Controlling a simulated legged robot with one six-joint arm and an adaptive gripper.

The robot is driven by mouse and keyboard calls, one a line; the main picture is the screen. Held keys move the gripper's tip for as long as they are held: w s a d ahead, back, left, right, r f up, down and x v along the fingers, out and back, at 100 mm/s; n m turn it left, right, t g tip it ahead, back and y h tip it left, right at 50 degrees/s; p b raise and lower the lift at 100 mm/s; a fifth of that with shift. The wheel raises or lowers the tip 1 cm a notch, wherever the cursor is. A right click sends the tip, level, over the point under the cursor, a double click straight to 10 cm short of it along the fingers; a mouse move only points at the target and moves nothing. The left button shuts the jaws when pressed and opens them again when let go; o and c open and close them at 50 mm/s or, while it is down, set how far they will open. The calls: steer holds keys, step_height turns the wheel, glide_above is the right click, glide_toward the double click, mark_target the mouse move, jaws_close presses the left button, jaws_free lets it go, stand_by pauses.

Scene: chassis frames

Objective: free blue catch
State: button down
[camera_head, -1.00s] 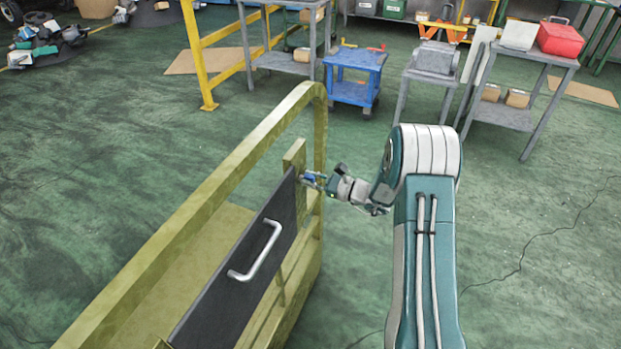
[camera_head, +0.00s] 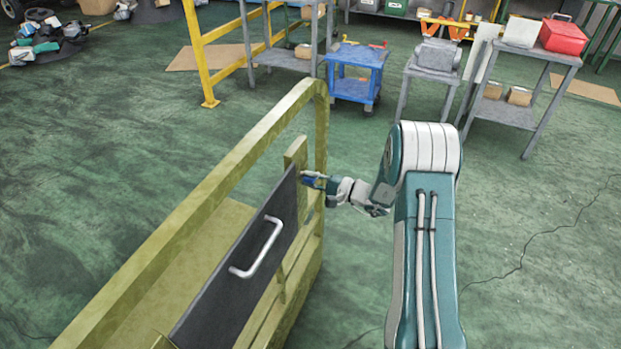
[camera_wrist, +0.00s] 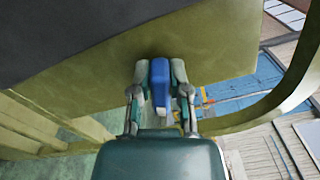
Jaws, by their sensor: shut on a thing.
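The blue catch (camera_wrist: 160,84) sits between the two fingers of my gripper (camera_wrist: 159,92) in the wrist view, and the fingers are shut on it. The catch lies against a yellow-green post beside the dark panel. In the head view my gripper (camera_head: 314,181) is at the upper right end of the dark panel (camera_head: 235,272), which has a pale bar handle (camera_head: 262,250). Only a little blue of the catch shows there, and the fingers hide the rest. I cannot tell whether the catch still engages the panel.
A yellow-green frame (camera_head: 190,215) with a curved top rail surrounds the panel. A blue cart (camera_head: 354,75), grey tables and a red case (camera_head: 560,39) stand farther back. The green floor (camera_head: 530,225) to the right of my arm is clear.

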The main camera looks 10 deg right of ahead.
steer(key=shift+s+f+n, duration=0.1)
steer(key=shift+f+n, duration=0.15)
steer(key=shift+n, duration=0.65)
steer(key=shift+f+n, duration=0.2)
steer(key=shift+n, duration=0.7)
steer(key=c, duration=0.6)
jaws_free()
steer(key=shift+a+f, duration=0.1)
steer(key=shift+r, duration=0.2)
steer(key=shift+s+d, duration=0.15)
steer(key=shift+d, duration=0.2)
steer(key=v, duration=1.1)
steer(key=shift+d+f, duration=0.1)
